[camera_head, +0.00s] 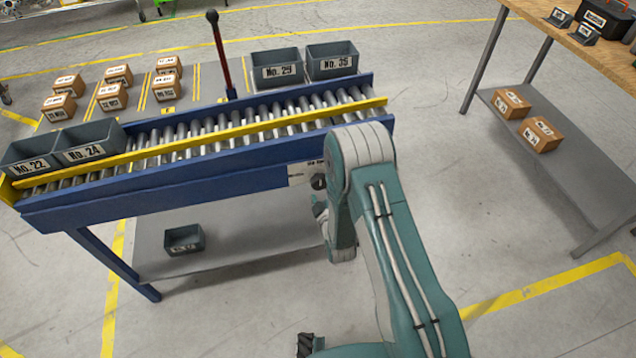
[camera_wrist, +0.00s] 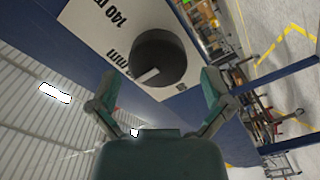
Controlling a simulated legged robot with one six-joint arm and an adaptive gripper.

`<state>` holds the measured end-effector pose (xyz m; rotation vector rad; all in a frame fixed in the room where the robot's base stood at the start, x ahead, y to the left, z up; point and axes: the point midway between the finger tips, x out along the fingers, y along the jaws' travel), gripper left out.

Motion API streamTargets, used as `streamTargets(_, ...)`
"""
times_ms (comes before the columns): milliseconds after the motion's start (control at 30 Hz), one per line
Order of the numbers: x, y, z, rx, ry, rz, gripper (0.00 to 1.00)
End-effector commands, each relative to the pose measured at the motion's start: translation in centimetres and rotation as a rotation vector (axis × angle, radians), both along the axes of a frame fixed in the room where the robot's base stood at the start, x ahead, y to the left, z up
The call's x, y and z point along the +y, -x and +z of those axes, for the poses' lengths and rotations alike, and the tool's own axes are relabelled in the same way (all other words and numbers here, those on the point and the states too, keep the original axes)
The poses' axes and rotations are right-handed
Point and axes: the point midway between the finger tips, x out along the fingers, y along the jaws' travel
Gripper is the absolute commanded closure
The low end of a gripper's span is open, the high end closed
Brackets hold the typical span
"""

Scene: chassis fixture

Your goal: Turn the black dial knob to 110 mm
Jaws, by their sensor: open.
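The black dial knob (camera_wrist: 160,62) sits on a white label plate (camera_wrist: 92,35) in the wrist view. Its white pointer line points to the lower left in that view. In the head view the knob (camera_head: 318,182) is small, on the blue conveyor's front side. My gripper (camera_wrist: 161,88) is open, with one finger on each side of the knob's lower part in the picture. I cannot tell whether the fingers touch it.
The blue roller conveyor (camera_head: 150,193) has a yellow rail (camera_head: 190,143) and grey bins No. 22, 24, 29 and 35 by it. A red lever with a black ball top (camera_head: 220,55) stands behind. A workbench (camera_head: 575,30) is at right. Floor between is clear.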

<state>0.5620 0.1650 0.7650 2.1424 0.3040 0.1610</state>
Motion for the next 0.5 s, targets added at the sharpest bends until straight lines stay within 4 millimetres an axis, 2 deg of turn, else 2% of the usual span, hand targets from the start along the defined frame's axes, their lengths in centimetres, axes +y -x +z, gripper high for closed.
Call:
streamTargets(300, -1.6, 6.5, -0.1, 0.004, 0.002, 0.003, 0.0)
streamTargets(500, -2.2, 8.8, -0.2, 0.002, 0.002, 0.003, 0.0)
